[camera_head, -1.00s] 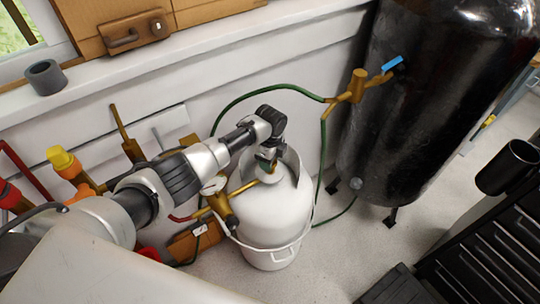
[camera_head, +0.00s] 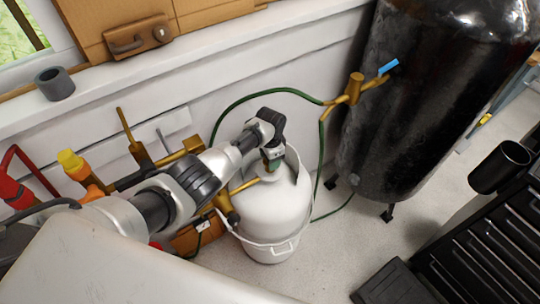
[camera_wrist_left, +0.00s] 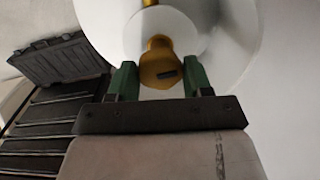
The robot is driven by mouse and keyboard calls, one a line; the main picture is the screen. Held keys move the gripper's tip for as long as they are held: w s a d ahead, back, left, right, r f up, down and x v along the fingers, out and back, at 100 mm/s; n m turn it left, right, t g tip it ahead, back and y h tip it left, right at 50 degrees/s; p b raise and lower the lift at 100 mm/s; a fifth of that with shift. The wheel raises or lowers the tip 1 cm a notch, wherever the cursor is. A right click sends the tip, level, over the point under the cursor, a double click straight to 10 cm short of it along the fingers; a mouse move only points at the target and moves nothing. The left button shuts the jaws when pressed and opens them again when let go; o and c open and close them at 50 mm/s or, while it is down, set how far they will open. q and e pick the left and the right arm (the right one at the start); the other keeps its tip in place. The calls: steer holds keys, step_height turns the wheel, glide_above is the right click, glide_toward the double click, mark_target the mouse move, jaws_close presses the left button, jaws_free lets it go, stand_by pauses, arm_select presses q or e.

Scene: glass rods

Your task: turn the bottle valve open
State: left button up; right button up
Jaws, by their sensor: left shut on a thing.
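The white gas bottle (camera_head: 275,218) stands upright on the floor, with a raised collar around its top. The brass-yellow bottle valve (camera_wrist_left: 160,66) shows in the left wrist view between my green fingers, in front of the round white bottle top. My left gripper (camera_head: 271,164) reaches down inside the collar and is shut on the valve. In the left wrist view the gripper (camera_wrist_left: 160,80) has one finger on each side of the valve. In the head view the fingers and wrist hide the valve. My right gripper is not in view.
A large black tank (camera_head: 430,100) stands at the right. A green hose (camera_head: 236,103) arcs behind the bottle to a brass fitting (camera_head: 352,90) with a blue handle. A brass pipe (camera_head: 243,186) runs from the bottle top. A black drawer cabinet (camera_head: 490,250) stands front right.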

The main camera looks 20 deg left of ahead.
arm_select(q)
steer(key=n+p, duration=0.1)
steer(key=n, duration=0.4)
steer(key=shift+w+r, duration=0.1)
stand_by(0.7)
steer(key=o, duration=0.9)
steer(key=shift+o, duration=0.2)
steer(key=shift+r+p, duration=0.35)
steer(key=shift+r, duration=0.15)
step_height(320, 180, up, 10)
steer(key=p, duration=0.2)
steer(key=shift+f, duration=0.15)
